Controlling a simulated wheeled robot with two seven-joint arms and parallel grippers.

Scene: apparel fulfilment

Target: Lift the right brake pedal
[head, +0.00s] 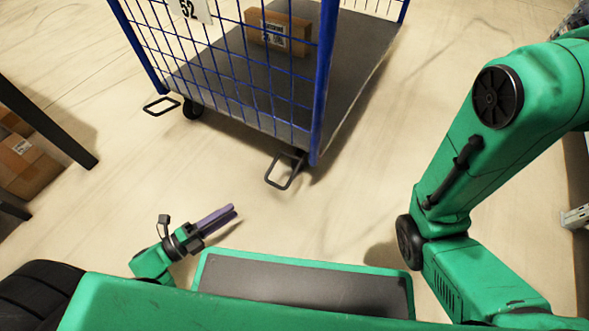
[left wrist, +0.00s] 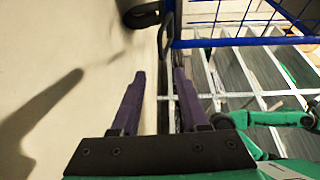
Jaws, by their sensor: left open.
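The right brake pedal (head: 285,171) is a dark wire loop at the near corner of the blue cart, low over the floor. A similar left pedal (head: 161,105) sits at the cart's other front corner. My left gripper (head: 234,212) is open and empty, left of and nearer than the right pedal, not touching it. In the left wrist view its two purple fingers (left wrist: 160,75) are spread apart; a dark loop, apparently a pedal (left wrist: 167,32), shows beyond them. My right arm shows in the head view, but its gripper is out of sight.
The blue wire cart (head: 320,90) has a grey deck and carries a cardboard box (head: 278,32). A caster (head: 193,108) stands by the left pedal. Cardboard boxes (head: 27,168) sit on a dark-framed rack at far left. The floor between my left gripper and the cart is clear.

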